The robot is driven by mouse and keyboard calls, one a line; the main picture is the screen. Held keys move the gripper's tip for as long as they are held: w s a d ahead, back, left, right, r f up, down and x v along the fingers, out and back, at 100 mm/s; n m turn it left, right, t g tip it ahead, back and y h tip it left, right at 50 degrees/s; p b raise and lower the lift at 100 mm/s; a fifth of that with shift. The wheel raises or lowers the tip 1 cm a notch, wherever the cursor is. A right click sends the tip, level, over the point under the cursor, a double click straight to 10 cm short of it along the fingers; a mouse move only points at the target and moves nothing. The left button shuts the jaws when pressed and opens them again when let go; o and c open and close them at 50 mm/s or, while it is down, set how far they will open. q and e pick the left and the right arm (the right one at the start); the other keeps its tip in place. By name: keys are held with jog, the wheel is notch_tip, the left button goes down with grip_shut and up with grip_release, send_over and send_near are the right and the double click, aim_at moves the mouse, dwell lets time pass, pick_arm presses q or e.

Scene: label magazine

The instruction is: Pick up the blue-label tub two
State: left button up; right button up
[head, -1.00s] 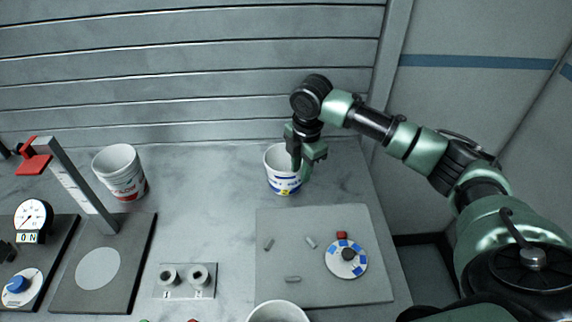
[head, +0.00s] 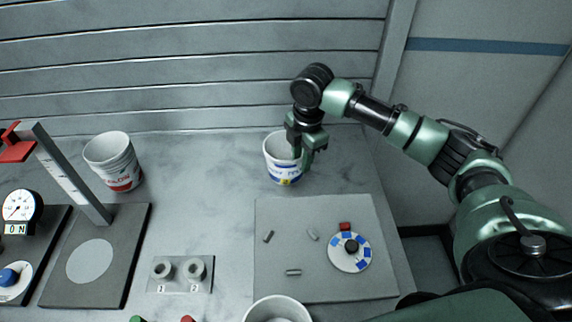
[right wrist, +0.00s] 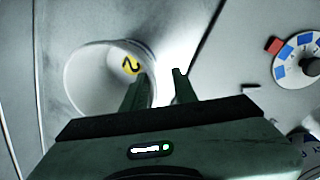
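The blue-label tub two (head: 280,172) is a white tub with a blue band and a yellow mark, upright on the bench at the back. In the right wrist view I look into its open top (right wrist: 88,88), and a yellow patch with a 2 (right wrist: 131,65) shows on its wall. My right gripper (head: 307,158) is at the tub's right rim. In the right wrist view its fingers (right wrist: 160,82) are apart, one over the opening and one outside, with the tub's wall between them. My left gripper is out of view.
A red-label tub (head: 112,160) stands at the back left; another white tub (head: 262,305) is cut off at the front. A grey mat (head: 275,280) holds small pegs and a blue-white dial (head: 345,265). A stand (head: 72,180) and gauge (head: 20,210) are at left.

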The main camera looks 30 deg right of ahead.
aim_at(296, 182)
notch_tip(296, 182, down, 2)
jog(key=shift+f+p, duration=0.1)
jog(key=shift+p, duration=0.2)
jog(key=f, duration=0.1)
jog(key=w+f+p, duration=0.1)
jog(key=f, duration=0.1)
jog(key=f+p, duration=0.1)
jog(key=f, duration=0.1)
jog(key=shift+w+a, duration=0.15)
jog(key=shift+w, duration=0.1)
jog(key=shift+f, duration=0.3)
grip_shut()
dwell(0.7)
